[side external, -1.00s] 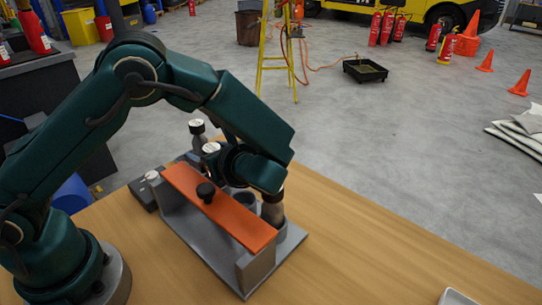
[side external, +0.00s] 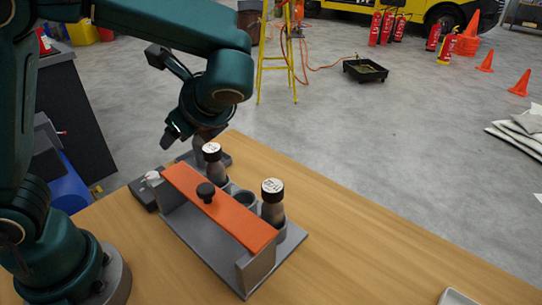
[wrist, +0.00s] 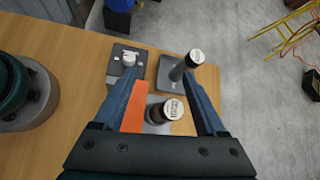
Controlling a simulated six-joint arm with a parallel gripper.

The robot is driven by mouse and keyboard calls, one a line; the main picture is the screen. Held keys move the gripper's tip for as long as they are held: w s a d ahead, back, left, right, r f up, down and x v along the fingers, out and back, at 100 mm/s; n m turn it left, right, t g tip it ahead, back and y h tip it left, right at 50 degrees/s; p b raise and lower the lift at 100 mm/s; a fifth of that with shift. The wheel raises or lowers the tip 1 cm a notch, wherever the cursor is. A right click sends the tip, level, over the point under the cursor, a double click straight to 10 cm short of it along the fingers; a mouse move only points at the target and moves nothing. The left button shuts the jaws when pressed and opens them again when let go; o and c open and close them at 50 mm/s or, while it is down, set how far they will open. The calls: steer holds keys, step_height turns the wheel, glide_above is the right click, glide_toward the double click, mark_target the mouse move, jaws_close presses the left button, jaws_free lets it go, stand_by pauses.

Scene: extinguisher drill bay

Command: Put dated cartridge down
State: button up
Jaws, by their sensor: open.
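The cap markings are too small to read. My gripper (side external: 186,135) is open and empty, above and beyond the rack's left end. In the wrist view its fingers (wrist: 163,85) are spread apart, with no cartridge gripped.
An orange bar (side external: 225,208) with a black knob (side external: 205,192) runs along the rack. A dark box with a white knob (wrist: 127,61) sits beside the rack. The table's right side (side external: 350,250) is mostly clear.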

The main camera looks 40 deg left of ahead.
steer(key=s+d+n+t+h, duration=0.3)
steer(key=s+d+n+h, duration=0.2)
steer(key=s+n+h, duration=0.4)
steer(key=n, duration=0.5)
steer(key=shift+d+n+t, duration=0.2)
steer(key=shift+n+t, duration=0.2)
steer(key=shift+o, duration=0.6)
steer(key=shift+d+n+t+h, duration=0.35)
steer(key=shift+n+h, duration=0.15)
steer(key=shift+n, duration=0.2)
steer(key=shift+s+r, duration=0.1)
steer(key=shift+r, duration=0.05)
